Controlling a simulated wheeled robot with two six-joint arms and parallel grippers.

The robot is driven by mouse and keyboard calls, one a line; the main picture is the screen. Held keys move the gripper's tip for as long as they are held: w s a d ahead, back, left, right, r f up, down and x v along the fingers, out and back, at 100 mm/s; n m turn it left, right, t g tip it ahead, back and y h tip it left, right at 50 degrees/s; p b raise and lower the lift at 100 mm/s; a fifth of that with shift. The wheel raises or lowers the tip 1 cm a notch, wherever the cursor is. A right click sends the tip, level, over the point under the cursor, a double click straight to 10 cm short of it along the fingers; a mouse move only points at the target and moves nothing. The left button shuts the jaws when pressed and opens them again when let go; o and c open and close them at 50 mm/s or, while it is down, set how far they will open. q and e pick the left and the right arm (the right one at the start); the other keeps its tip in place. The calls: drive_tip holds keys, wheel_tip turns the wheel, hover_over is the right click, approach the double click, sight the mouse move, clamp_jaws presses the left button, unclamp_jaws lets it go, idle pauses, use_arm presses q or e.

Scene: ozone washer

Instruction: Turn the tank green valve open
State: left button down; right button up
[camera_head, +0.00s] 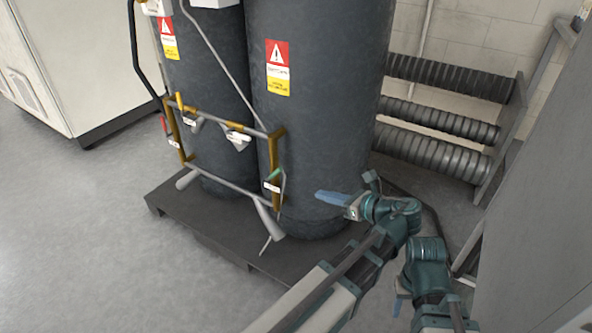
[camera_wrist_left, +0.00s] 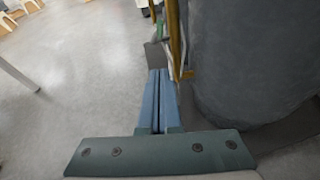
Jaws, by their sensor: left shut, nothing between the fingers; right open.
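The green valve handle (camera_head: 275,174) sits on the brass upright pipe (camera_head: 276,195) in front of the right-hand dark tank (camera_head: 315,120), above a small white tag. My left gripper (camera_head: 322,196) is shut and empty, to the right of the green handle and apart from it, beside the tank's lower side. In the left wrist view its blue fingers (camera_wrist_left: 160,90) lie together, with a brass pipe (camera_wrist_left: 175,40) just beyond them.
A red valve handle (camera_head: 164,125) is on the left brass pipe. Grey pipes join both uprights. The tanks stand on a dark pallet (camera_head: 190,220). Ribbed black hoses (camera_head: 440,115) on a rack and a grey panel (camera_head: 545,200) bound the right side. Floor at left is open.

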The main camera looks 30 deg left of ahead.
use_arm(q)
drive_tip(key=b, duration=0.2)
approach(276, 172)
drive_tip(key=w+a+f, duration=0.2)
drive_tip(key=a+f, duration=0.1)
drive_tip(key=a, duration=0.1)
drive_tip(key=shift+s+a+r+p, duration=0.1)
drive_tip(key=shift+s+a+p, duration=0.05)
drive_tip(key=shift+a+p, duration=0.2)
